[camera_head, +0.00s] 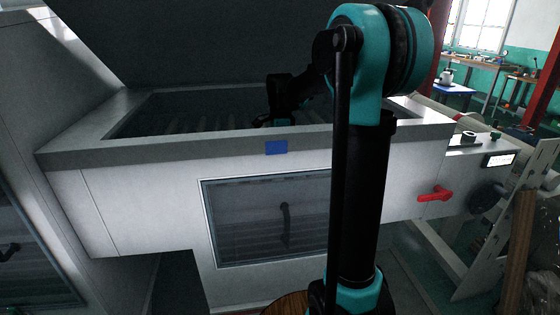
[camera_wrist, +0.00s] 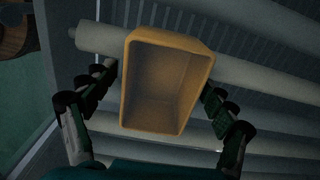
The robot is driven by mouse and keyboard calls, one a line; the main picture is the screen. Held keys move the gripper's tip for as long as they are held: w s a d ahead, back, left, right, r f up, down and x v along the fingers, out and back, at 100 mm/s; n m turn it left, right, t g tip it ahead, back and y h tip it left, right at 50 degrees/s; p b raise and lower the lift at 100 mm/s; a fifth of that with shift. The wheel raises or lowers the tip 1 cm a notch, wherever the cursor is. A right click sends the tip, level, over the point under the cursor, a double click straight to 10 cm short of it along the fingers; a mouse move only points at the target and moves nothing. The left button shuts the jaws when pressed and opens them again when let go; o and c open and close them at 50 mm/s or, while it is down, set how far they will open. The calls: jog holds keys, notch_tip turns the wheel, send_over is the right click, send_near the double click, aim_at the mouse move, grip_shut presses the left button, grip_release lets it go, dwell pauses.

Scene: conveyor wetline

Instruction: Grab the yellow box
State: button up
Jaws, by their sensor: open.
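The yellow box (camera_wrist: 204,88) shows in the wrist view as an open, hollow container with its opening facing the camera. It lies over pale rollers. My gripper (camera_wrist: 159,82) is open, with one finger at the left of the box and the other at its right. The right finger is very near the box wall; whether it touches cannot be told. In the head view my gripper (camera_head: 280,119) reaches down into the machine's recessed top, behind the front rim. The box is hidden there.
Pale rollers (camera_wrist: 265,82) run across under the box. The white machine (camera_head: 140,205) has a raised rim (camera_head: 225,146) around the recess, with a blue patch (camera_head: 276,147) on its front. A dark lid (camera_head: 200,40) stands above. A red handle (camera_head: 435,194) sticks out at right.

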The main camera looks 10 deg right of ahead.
jog(key=c, duration=1.3)
jog(key=shift+o, duration=0.2)
jog(key=shift+r, duration=0.1)
